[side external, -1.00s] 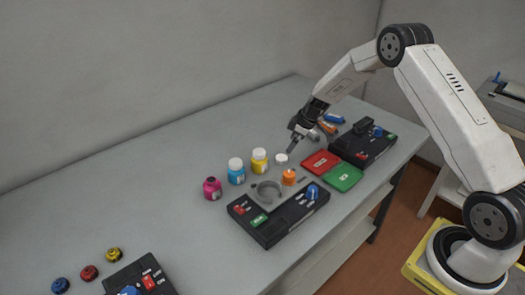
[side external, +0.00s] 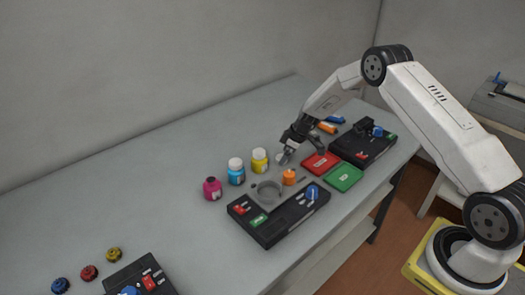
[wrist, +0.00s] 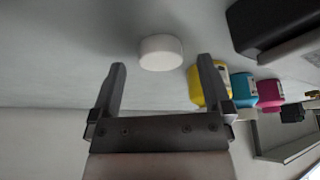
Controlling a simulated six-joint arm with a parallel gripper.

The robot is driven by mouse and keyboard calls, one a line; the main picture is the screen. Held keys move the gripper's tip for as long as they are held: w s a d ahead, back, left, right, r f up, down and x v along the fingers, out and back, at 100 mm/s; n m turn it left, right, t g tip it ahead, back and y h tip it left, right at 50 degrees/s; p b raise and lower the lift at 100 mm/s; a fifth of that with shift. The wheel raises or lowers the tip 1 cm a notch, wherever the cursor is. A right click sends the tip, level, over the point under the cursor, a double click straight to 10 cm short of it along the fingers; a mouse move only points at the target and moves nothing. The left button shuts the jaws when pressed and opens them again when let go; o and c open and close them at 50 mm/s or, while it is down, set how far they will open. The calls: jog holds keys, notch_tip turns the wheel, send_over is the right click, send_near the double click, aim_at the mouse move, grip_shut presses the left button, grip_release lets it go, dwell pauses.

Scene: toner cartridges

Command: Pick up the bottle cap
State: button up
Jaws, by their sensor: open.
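The bottle cap (wrist: 161,52) is a short white cylinder on the grey table. In the wrist view it sits just beyond my fingertips, between their lines and a little above them in the picture. My gripper (wrist: 161,72) is open and empty, and its fingers do not touch the cap there. In the side view my gripper (side external: 284,158) is low over the table, and the cap (side external: 280,158) is partly hidden by a finger. The magenta bottle (side external: 212,189) shows no white cap.
A yellow bottle (side external: 259,162) and a cyan bottle (side external: 236,172) stand left of the gripper. The table's back left is clear.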

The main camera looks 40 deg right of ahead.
jog(key=shift+w+a+f, duration=0.15)
jog(key=shift+w+f, duration=0.05)
jog(key=shift+f, duration=0.4)
jog(key=c, duration=1.3)
